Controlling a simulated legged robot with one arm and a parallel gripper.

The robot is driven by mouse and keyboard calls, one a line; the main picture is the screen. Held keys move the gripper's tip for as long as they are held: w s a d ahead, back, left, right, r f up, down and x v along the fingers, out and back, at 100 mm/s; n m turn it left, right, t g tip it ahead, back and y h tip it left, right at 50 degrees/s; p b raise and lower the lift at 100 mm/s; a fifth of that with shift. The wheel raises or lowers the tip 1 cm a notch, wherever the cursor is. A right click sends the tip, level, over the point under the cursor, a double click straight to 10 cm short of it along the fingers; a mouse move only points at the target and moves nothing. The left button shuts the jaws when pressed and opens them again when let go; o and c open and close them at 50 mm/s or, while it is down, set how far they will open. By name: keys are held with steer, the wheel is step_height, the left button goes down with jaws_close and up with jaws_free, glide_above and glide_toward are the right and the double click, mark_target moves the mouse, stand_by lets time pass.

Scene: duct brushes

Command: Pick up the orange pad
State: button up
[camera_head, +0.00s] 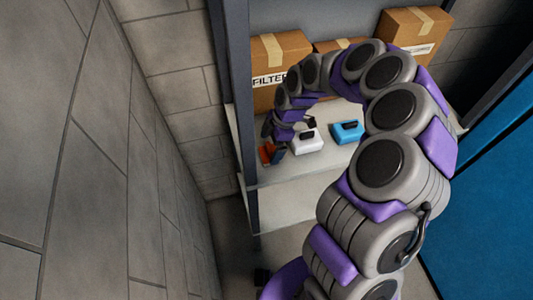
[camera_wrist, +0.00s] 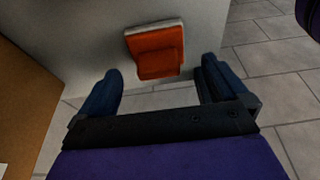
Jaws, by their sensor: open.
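The orange pad (camera_head: 265,153) is at the front left of the shelf, beside the white object. In the wrist view the orange pad (camera_wrist: 155,50) is a block with a pale strip along its top edge, near the shelf's edge. My gripper (camera_wrist: 161,66) is open, with its two dark blue fingers apart. The pad shows between and beyond the fingertips, and nothing is held. The exact gap to the pad is hard to tell. In the head view my arm arches over the shelf, and its end is close to the pad.
Cardboard boxes (camera_head: 408,33) stand behind. A dark upright post (camera_head: 240,130) is close left of the pad. A grey block wall (camera_head: 100,150) is further left.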

mark_target(267, 146)
step_height(267, 146, down, 3)
steer(key=shift+d+r, duration=0.1)
steer(key=shift+r, duration=0.1)
steer(key=shift+f, duration=0.35)
steer(key=shift+a+f, duration=0.1)
steer(key=shift+a, duration=0.95)
steer(key=c, duration=0.3)
steer(key=shift+d, duration=0.65)
steer(key=c, duration=0.5)
steer(key=shift+d, duration=0.15)
steer(key=shift+c, duration=1.3)
steer(key=shift+a, duration=0.55)
steer(key=shift+a+r, duration=0.1)
steer(key=shift+r, duration=0.25)
steer(key=v, duration=0.2)
steer(key=shift+s+r, duration=0.1)
steer(key=shift+r, duration=0.3)
steer(key=shift+s+d+r, duration=0.2)
steer(key=shift+s+d, duration=0.05)
steer(key=shift+d, duration=0.05)
steer(key=shift+s+d+r+p, duration=0.2)
steer(key=shift+s+d, duration=0.85)
steer(key=shift+s, duration=1.3)
steer(key=shift+s+d+r+p, duration=0.2)
steer(key=shift+s+d, duration=0.85)
steer(key=shift+s, duration=1.25)
steer(key=shift+s+d+r+p, duration=0.2)
steer(key=shift+s+d, duration=0.85)
steer(key=shift+s, duration=1.3)
